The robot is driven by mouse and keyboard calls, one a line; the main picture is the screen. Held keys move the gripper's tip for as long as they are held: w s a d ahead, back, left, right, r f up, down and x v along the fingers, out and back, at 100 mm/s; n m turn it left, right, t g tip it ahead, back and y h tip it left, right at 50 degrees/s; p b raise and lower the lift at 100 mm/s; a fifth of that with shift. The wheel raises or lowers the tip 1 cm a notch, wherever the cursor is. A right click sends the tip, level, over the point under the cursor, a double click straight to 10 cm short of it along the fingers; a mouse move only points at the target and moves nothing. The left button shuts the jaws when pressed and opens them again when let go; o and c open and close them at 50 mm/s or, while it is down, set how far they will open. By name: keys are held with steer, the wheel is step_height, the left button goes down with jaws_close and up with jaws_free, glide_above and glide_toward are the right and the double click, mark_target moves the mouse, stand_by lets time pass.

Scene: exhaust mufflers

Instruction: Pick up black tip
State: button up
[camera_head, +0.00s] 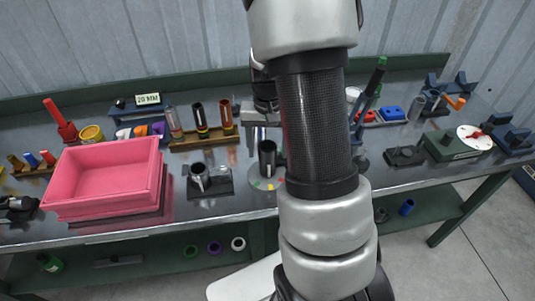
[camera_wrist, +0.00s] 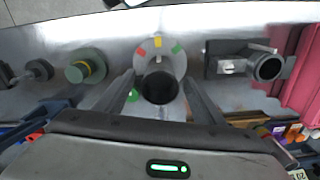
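The black tip (camera_head: 267,158) is a dark hollow cylinder. It stands upright on a round grey disc (camera_head: 256,184) with coloured marks, near the middle of the bench. In the wrist view, the black tip (camera_wrist: 160,88) shows its dark round mouth between my two fingers. The disc (camera_wrist: 158,58) has red, yellow and green patches. My gripper (camera_wrist: 161,97) is open, one finger on each side of the tip with gaps between. In the head view, my gripper (camera_head: 264,138) is above and around the tip's upper part, and my arm hides the area to the right.
A pink bin (camera_head: 105,204) stands on the left. A black fixture with a metal tube (camera_head: 208,181) is just left of the disc. Behind are a wooden rack of tubes (camera_head: 205,140) and a sign block (camera_head: 147,100). Green fixtures (camera_head: 458,144) stand on the right.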

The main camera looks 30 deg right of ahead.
steer(key=c, duration=1.2)
steer(key=shift+o, duration=0.2)
steer(key=shift+r, duration=0.1)
